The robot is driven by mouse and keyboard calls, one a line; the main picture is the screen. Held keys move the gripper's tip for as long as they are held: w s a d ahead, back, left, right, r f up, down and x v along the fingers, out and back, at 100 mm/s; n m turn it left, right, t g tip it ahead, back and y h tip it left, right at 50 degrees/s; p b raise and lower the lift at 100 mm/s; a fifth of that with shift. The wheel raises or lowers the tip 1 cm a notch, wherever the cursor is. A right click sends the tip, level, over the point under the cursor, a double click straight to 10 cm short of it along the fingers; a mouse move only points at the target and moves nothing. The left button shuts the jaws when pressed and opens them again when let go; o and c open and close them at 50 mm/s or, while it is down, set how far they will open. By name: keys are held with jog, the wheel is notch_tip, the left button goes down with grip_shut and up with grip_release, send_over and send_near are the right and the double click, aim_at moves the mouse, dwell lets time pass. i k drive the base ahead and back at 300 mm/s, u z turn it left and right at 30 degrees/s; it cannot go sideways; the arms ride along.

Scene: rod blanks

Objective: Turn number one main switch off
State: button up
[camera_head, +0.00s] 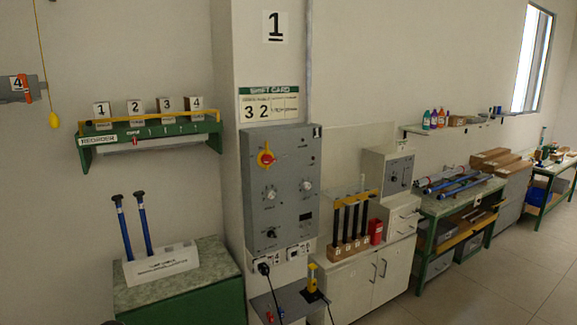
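A grey control panel (281,205) is fixed to the pillar in the middle of the view. A large sign with the number 1 (275,27) hangs above it. The main switch (266,157), a red rotary knob on a yellow plate, sits at the panel's upper left. The knob is too small to tell which way it is turned. Several other dials and a small dark display sit lower on the panel. My gripper is not in view.
A green bench (180,300) with two blue-handled tools stands at left. A small grey shelf (290,300) with a yellow item juts out below the panel. A white cabinet (350,285) stands to the right. Open floor (480,285) lies at the lower right.

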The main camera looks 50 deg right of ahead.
aim_at(266, 159)
jog(key=z, duration=0.2)
jog(key=i, duration=1)
jog(key=u, duration=0.1)
